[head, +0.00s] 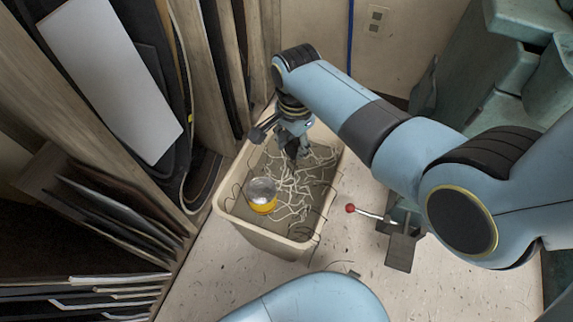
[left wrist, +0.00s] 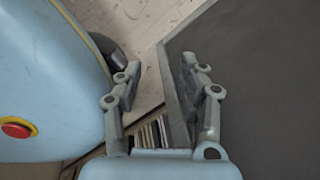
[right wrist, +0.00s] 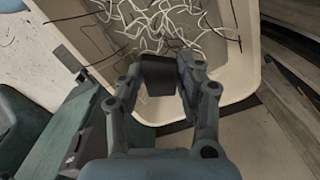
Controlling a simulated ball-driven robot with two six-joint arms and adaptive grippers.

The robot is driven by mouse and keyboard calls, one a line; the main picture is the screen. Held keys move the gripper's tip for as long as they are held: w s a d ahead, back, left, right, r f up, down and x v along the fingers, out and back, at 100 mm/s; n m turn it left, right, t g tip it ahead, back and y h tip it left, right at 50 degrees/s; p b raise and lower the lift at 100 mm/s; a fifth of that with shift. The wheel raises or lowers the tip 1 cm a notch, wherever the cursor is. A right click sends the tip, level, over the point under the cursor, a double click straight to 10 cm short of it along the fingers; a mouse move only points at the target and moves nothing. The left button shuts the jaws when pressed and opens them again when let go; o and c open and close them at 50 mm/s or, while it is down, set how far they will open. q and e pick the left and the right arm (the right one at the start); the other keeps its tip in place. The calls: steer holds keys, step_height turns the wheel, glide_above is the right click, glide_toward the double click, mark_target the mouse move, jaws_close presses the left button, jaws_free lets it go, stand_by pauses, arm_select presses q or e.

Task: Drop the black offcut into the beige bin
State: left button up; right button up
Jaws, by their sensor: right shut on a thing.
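The beige bin (head: 267,240) stands on the pale floor in the middle of the head view. Its near-side rim and wall also show in the right wrist view (right wrist: 236,75). My right gripper (head: 293,150) points down over the bin's far part. In the right wrist view my right gripper (right wrist: 160,72) is shut on the black offcut (right wrist: 160,78), a small dark piece held between its fingertips above the bin's contents. In the head view the offcut is hard to make out. My left gripper (left wrist: 161,70) is open and empty; it is outside the head view.
Pale tangled cords (head: 290,187) and a yellow-rimmed tin (head: 262,194) lie in the bin. Tall boards and sheets (head: 110,75) lean at the left. A red-knobbed lever (head: 350,208) and teal machinery (head: 500,80) are at the right. A dark panel (left wrist: 260,90) is close to my left gripper.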

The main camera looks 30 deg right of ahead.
steer(key=shift+f, duration=0.2)
steer(key=o, duration=1)
step_height(320, 180, up, 12)
steer(key=shift+s, duration=0.1)
